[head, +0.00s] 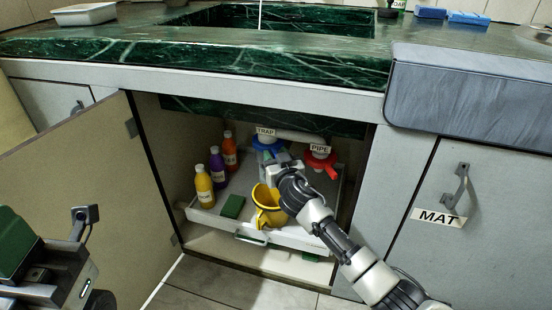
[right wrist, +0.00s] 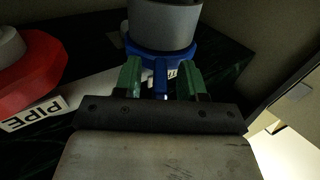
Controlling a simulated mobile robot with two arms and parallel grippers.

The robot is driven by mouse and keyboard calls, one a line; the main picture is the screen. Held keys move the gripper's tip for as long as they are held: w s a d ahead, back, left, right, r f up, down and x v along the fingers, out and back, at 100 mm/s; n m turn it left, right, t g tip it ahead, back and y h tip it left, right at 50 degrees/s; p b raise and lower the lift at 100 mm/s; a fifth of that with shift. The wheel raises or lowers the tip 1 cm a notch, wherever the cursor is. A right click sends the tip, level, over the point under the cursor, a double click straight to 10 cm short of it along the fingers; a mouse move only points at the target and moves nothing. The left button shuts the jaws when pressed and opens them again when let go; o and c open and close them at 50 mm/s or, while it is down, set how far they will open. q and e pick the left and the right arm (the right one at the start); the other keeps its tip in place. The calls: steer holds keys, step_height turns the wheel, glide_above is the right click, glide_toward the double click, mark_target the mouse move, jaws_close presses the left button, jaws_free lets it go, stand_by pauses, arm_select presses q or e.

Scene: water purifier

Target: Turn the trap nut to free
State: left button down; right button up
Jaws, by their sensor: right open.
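The blue trap nut (head: 268,145) is under the sink, below the TRAP label (head: 265,131). In the right wrist view the blue nut (right wrist: 160,50) sits around the lower end of a grey cylinder (right wrist: 165,22). My right gripper (head: 266,165) reaches into the cabinet from below the nut. Its two green fingers (right wrist: 160,80) are spread apart near the nut's underside, with a blue tab between them; whether they touch it is unclear. My left gripper (head: 45,265) is partly in view at the lower left, near the open door; its jaw opening cannot be made out.
A red nut (head: 321,160) with a PIPE label is to the right. A yellow pitcher (head: 266,213) stands below my right gripper on a white pull-out tray (head: 203,214), with several bottles and a green sponge (head: 233,206). The open door (head: 95,180) is at left.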

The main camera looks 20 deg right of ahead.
jaws_close()
